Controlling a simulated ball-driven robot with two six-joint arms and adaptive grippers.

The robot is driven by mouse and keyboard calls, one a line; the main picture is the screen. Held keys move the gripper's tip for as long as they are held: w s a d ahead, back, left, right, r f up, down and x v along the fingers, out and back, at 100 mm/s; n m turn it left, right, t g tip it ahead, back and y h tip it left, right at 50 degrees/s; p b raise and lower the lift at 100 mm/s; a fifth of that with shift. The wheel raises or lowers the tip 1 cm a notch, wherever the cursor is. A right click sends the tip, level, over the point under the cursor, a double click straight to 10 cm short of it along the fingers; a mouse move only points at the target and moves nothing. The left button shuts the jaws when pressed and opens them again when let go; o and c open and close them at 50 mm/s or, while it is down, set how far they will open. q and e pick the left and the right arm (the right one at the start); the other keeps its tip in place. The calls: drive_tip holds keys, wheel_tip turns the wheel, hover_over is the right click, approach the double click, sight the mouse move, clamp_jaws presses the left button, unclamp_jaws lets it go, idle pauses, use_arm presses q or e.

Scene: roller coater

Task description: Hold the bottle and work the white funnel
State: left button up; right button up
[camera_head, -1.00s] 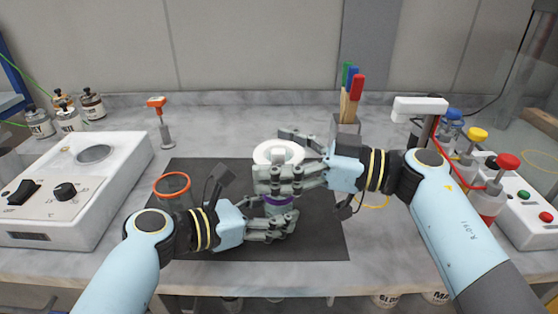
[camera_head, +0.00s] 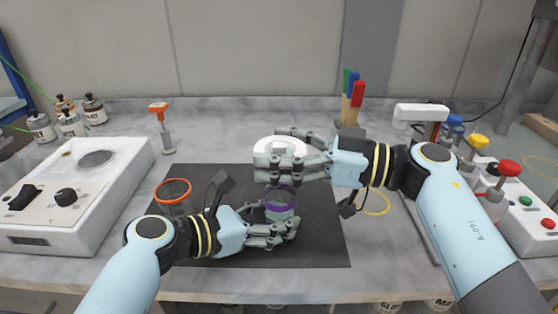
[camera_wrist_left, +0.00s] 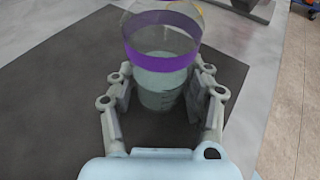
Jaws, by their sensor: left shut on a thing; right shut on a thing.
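The bottle (camera_head: 280,204) is a clear container with a purple band and pale contents. It stands upright over the dark mat. My left gripper (camera_head: 283,229) is shut on its lower body from the left. In the left wrist view the bottle (camera_wrist_left: 162,58) sits between the fingers of that gripper (camera_wrist_left: 161,88). The white funnel (camera_head: 279,143) is a wide ring shape above the bottle. My right gripper (camera_head: 283,161) is shut on the funnel from the right. Its fingers hide the funnel's lower part. The purple-banded bottle top is visible below them.
The dark mat (camera_head: 225,177) lies on the marble bench. An orange-rimmed glass (camera_head: 173,189) stands close to my left wrist. A white instrument (camera_head: 75,190) is at left, an orange-topped tool (camera_head: 161,128) behind. Coloured-handled tools (camera_head: 353,93) and capped bottles stand at right.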

wheel_tip(320, 180, up, 8)
use_arm(q)
drive_tip(key=o, duration=1.2)
drive_tip(key=shift+c, duration=0.2)
